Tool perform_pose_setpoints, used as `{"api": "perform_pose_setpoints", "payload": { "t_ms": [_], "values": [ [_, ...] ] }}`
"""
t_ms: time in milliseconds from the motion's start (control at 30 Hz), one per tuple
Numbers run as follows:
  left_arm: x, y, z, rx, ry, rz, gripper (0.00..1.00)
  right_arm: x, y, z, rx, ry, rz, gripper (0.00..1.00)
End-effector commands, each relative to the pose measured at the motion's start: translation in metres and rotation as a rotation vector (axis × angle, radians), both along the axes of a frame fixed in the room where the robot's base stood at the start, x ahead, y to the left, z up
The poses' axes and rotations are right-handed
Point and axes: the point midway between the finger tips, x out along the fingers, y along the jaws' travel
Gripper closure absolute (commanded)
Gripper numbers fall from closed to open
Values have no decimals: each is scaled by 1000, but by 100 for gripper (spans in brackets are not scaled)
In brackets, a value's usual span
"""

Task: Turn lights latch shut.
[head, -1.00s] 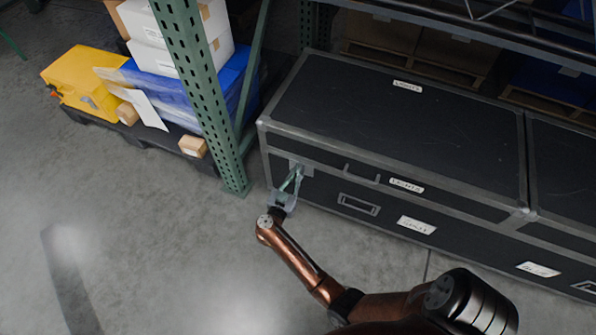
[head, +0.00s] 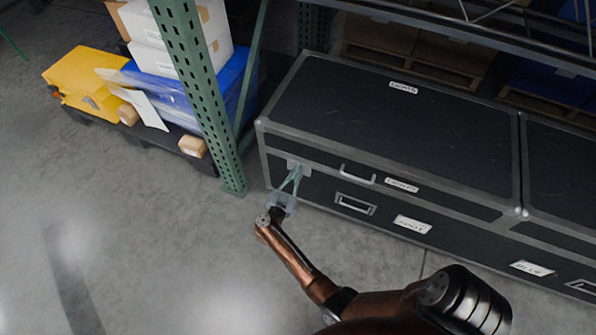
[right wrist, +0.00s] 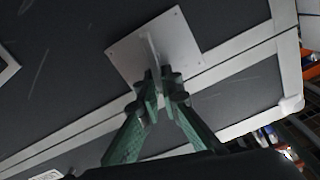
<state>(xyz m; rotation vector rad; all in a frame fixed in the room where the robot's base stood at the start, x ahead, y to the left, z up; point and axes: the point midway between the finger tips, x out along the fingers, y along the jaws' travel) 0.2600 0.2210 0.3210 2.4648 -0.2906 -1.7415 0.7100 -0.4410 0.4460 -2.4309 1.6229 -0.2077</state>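The black lights case (head: 395,120) has silver edging and a label on its lid reading like "LIGHTS". Its latch, a square metal plate with a thin upright turn-piece, is on the left of the front face; the plate shows in the right wrist view (right wrist: 178,42). My right gripper (head: 297,172) is at this latch. In the right wrist view its green fingers (right wrist: 158,88) come together on the lower end of the turn-piece, one on each side. The plate's lower part is hidden by the fingertips. My left gripper is not in view.
A green perforated rack post (head: 205,100) stands just left of the case. Left of it is a dark pallet with a yellow case (head: 88,80) and blue and white boxes. A second black case (head: 565,165) adjoins on the right. The floor in front is clear.

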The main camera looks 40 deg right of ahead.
Motion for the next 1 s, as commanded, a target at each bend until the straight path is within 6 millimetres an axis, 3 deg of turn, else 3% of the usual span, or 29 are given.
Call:
{"api": "perform_pose_setpoints", "payload": {
  "t_ms": [400, 1000],
  "values": [
    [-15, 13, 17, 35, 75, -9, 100, -9, -2, -6, 155, -362, -2, 100],
    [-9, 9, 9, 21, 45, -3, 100, -17, -5, -20, 370, -882, -2, 100]
  ]
}}
